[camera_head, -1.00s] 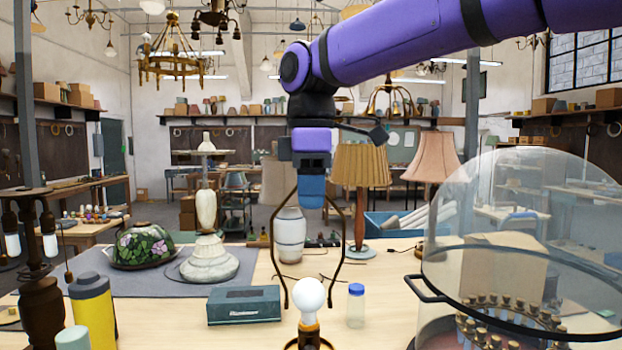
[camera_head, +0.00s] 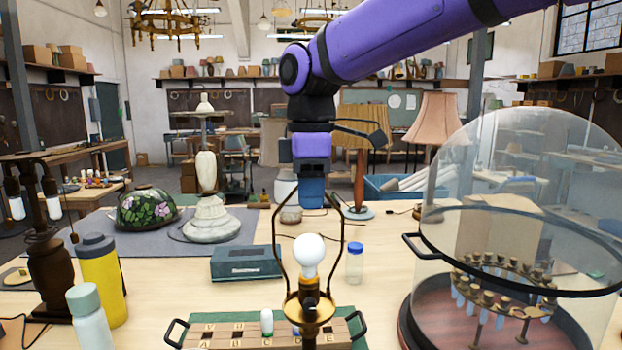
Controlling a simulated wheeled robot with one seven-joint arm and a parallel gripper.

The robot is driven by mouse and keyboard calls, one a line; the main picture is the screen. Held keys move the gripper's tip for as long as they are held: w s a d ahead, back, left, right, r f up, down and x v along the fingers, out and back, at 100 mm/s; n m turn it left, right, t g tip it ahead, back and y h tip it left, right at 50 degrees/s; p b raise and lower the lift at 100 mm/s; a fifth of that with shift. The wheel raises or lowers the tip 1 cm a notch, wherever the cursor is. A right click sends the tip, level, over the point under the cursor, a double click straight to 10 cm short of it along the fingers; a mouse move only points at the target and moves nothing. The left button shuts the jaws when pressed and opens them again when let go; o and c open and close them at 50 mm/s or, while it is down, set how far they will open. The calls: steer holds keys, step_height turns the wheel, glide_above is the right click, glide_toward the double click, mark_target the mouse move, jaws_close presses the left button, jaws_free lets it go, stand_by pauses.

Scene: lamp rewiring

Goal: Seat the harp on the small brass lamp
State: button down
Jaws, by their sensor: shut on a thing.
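The small brass lamp (camera_head: 310,308) stands upright at the front centre, with a white bulb (camera_head: 309,252) on top. My gripper (camera_head: 311,196) is above the bulb, pointing down and shut on the top of the harp. The harp (camera_head: 276,240) is a dark wire loop, upright, with one leg on each side of the bulb. Its lower ends come down to about the height of the lamp's brass collar below the bulb. I cannot tell whether they touch it or sit in it. The harp's top is hidden in the blue fingers.
A handled tray (camera_head: 225,333) is around the lamp's lower part. A teal box (camera_head: 245,262) and a blue-capped jar (camera_head: 354,264) stand close behind. A large glass dome (camera_head: 520,180) is at the right. A yellow flask (camera_head: 103,285) and pale bottle (camera_head: 90,322) are at the left.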

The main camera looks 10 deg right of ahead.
steer(key=shift+f, duration=1.25)
stand_by(0.3)
steer(key=c, duration=0.8)
jaws_free()
